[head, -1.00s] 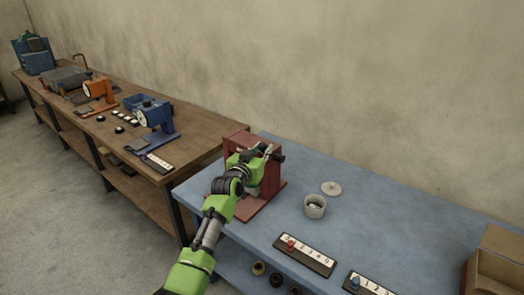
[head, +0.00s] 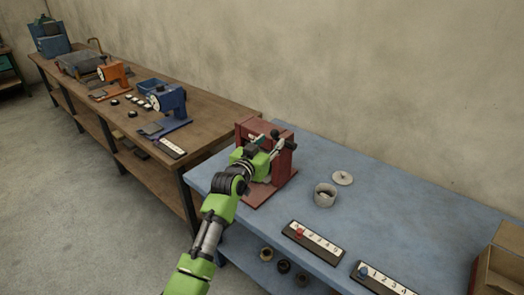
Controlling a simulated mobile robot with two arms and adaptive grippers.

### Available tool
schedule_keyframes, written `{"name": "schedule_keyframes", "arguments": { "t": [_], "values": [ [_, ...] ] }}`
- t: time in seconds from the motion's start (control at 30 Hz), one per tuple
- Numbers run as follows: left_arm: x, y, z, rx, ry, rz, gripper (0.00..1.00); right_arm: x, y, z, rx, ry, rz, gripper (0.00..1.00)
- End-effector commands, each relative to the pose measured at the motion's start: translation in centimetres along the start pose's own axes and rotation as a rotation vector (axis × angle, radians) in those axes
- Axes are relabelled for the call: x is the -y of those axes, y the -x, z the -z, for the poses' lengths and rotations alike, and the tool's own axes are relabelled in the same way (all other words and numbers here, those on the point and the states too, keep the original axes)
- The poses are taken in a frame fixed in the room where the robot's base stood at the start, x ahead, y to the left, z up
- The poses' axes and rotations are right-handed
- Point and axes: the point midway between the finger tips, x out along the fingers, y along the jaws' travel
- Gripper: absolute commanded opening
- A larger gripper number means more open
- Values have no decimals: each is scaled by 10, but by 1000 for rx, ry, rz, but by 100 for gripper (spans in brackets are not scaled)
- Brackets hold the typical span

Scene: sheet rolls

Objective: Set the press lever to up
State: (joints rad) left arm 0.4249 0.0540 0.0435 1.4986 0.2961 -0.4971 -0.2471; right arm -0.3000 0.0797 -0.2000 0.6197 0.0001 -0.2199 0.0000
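The dark red press (head: 291,161) stands at the left end of the blue table. A dark lever end with a round knob (head: 289,134) shows at its upper right, by the press top. My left gripper (head: 274,148) is at the front of the press, its fingers beside or on the lever; I cannot tell whether they touch it. The green arm and wrist hide much of the press front, and the finger gap is too small to read. My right gripper is not in view.
A grey pot (head: 324,195) and its lid (head: 342,178) sit right of the press. Two numbered slider strips (head: 314,241) lie at the table's front. A cardboard box (head: 500,265) is at the right. A wooden bench (head: 215,118) with blue and orange machines runs left.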

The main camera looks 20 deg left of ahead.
Motion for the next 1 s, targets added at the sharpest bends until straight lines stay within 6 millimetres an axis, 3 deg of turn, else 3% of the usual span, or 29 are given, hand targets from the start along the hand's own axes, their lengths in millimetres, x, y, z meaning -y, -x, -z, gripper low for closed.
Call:
{"name": "schedule_keyframes", "arguments": {
  "t": [0.2,0.4,1.0],
  "values": [
    [0,39,0,-1,-1,1,38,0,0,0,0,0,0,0],
    [0,59,0,-1,-1,1,38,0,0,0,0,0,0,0],
    [0,62,-4,5,0,0,38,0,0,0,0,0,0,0]
  ]
}}
